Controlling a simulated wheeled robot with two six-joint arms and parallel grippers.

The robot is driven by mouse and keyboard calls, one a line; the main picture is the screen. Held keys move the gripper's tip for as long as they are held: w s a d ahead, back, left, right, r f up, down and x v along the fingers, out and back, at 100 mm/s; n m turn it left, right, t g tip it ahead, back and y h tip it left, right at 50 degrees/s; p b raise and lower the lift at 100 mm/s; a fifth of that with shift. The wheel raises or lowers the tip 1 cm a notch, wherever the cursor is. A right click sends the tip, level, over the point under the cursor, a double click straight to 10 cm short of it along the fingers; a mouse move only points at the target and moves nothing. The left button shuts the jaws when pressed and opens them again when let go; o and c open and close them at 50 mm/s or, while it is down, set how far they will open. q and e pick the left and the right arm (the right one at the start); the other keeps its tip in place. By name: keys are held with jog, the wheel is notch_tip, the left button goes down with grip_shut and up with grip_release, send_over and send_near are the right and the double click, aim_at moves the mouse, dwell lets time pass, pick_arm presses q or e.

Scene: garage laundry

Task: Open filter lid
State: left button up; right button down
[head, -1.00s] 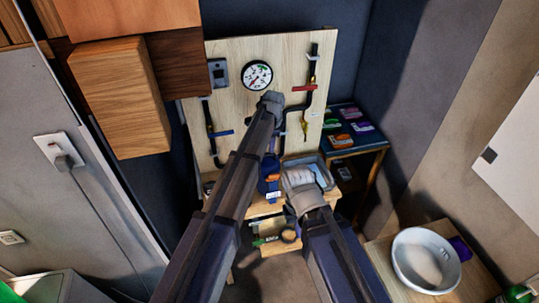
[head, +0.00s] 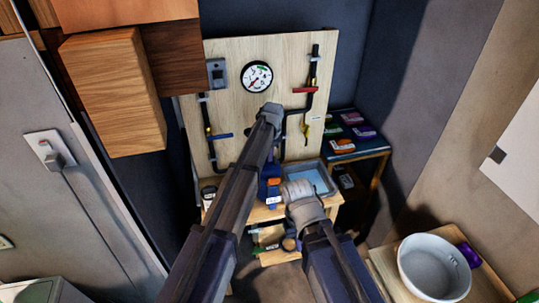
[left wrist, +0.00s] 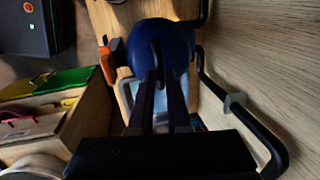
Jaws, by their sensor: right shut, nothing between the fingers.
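The blue filter housing (head: 269,187) stands low in front of the upright wooden board, partly hidden behind my left arm in the head view. In the left wrist view its round dark blue top (left wrist: 180,42) lies just ahead of the fingers, with an orange part (left wrist: 107,62) at its left side. A thin dark curved piece shows between my left fingers (left wrist: 160,80), which stand apart over the blue top. Contact is unclear. In the head view my left gripper (head: 270,112) is in front of the board. My right gripper (head: 300,190) is shut and empty, right of the filter.
The board (head: 225,115) carries a round gauge (head: 257,77) and black pipes with a blue lever (head: 222,136) and a red lever (head: 304,90). A grey tray (head: 328,187) is behind my right gripper.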

pick_arm(q)
grip_shut()
dwell(0.7)
dwell(0.3)
jog(key=shift+w+a+r+g+p, duration=0.2)
jog(key=shift+w+r+g+p, duration=0.1)
jog(key=shift+w+r+p, duration=0.25)
jog(key=shift+w+a+r+g+p, duration=0.15)
jog(key=shift+w+r+g+p, duration=0.15)
jog(key=shift+w+p, duration=0.3)
jog(key=shift+w+a+r, duration=0.2)
jog(key=shift+w, duration=0.4)
jog(key=shift+w+a+r, duration=0.15)
jog(key=shift+w+r, duration=0.05)
jog(key=shift+w, duration=0.35)
jog(key=shift+w+a+r+p, duration=0.1)
jog(key=shift+w+a+p, duration=0.15)
jog(key=shift+w, duration=0.4)
jog(key=shift+w+a+r+p, duration=0.1)
jog(key=shift+w+a+p, duration=0.1)
jog(key=shift+w, duration=0.4)
